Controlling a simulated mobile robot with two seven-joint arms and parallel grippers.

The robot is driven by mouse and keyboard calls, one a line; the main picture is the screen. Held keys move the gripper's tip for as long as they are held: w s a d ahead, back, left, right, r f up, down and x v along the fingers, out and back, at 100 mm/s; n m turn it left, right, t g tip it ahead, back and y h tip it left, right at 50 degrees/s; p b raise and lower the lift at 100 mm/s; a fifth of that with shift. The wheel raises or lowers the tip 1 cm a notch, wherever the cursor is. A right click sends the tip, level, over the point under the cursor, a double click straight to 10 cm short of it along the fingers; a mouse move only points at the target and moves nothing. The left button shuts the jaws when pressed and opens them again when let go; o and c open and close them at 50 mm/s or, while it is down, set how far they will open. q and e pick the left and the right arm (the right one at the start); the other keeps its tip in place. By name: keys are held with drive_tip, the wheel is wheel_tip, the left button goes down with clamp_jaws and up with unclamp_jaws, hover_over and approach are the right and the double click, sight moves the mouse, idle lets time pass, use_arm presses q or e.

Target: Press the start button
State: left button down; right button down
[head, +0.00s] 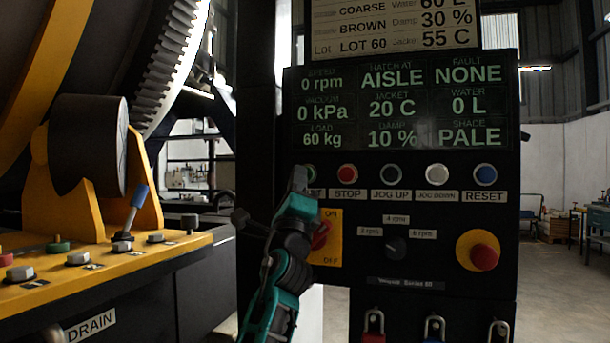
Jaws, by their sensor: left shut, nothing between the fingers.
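The black control panel (400,260) stands upright ahead of me. The green start button (311,171) is at the left end of its button row and is partly hidden behind my left gripper (299,178). Most of the label under that button is covered too. My left gripper is shut and empty, with its tip at the left edge of the button. I cannot tell whether the tip touches the button or is in front of it. My right gripper is not in view.
Right of the start button are the red STOP button (347,172), JOG UP (391,173), JOG DOWN (437,174) and blue RESET (485,174). A red switch on a yellow plate (330,245) lies just behind my gripper. A red emergency button (483,256) is lower right. A yellow console (110,262) stands left.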

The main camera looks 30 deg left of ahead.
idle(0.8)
use_arm(q)
drive_tip(key=shift+w+a+b, duration=0.15)
drive_tip(key=shift+w+b, duration=0.25)
drive_tip(key=shift+w+b, duration=0.4)
drive_tip(key=shift+b, duration=0.1)
idle(0.5)
idle(0.4)
drive_tip(key=shift+s+p, duration=0.8)
